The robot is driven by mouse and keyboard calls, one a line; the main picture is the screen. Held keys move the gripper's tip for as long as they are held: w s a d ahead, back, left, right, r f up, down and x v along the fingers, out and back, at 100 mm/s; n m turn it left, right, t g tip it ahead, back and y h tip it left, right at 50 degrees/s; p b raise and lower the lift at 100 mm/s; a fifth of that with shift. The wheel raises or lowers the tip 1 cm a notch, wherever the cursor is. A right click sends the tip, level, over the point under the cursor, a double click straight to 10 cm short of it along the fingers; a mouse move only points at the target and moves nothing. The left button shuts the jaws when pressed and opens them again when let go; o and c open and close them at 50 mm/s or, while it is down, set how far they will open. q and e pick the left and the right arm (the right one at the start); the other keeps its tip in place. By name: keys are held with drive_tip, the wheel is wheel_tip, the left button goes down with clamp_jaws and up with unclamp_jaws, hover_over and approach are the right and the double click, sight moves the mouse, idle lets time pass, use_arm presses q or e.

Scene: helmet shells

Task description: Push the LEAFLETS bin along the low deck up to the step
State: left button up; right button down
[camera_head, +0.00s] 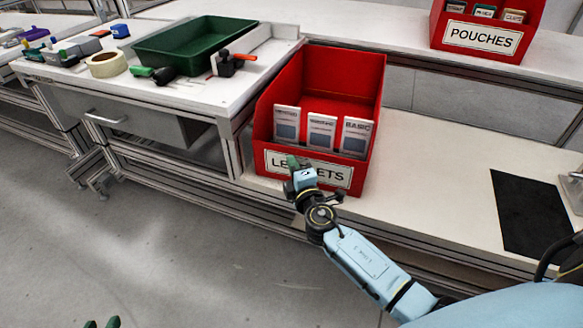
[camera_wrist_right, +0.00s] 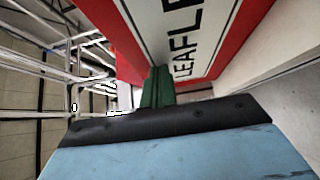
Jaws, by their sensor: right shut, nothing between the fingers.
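The red LEAFLETS bin (camera_head: 372,92) stands upright on the low white deck (camera_head: 430,205), with its labelled front towards me. Its back is near the step (camera_head: 425,95), but I cannot tell whether they touch. My right gripper (camera_head: 293,164) is shut and empty at the bin's front, over the left part of the label. In the right wrist view its green fingers (camera_wrist_right: 157,88) are together, close against the bin's front panel (camera_wrist_right: 185,35); contact is unclear. My left gripper (camera_head: 101,323) shows only as two separated green fingertips at the bottom left, away from the bin.
A workbench (camera_head: 190,95) borders the bin's left side, holding a green tray (camera_head: 195,45), tape and tools. The red POUCHES bin (camera_head: 480,38) stands on the higher deck. A black mat (camera_head: 530,215) lies on the low deck at right; the deck between it and the bin is clear.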

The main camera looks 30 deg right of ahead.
drive_tip(key=shift+s+a, duration=0.15)
drive_tip(key=shift+a, duration=0.05)
use_arm(q)
drive_tip(key=shift+s+f+g, duration=0.3)
drive_tip(key=shift+s, duration=0.2)
use_arm(e)
drive_tip(key=s+a, duration=0.4)
drive_tip(key=s, duration=0.8)
drive_tip(key=shift+a, duration=0.3)
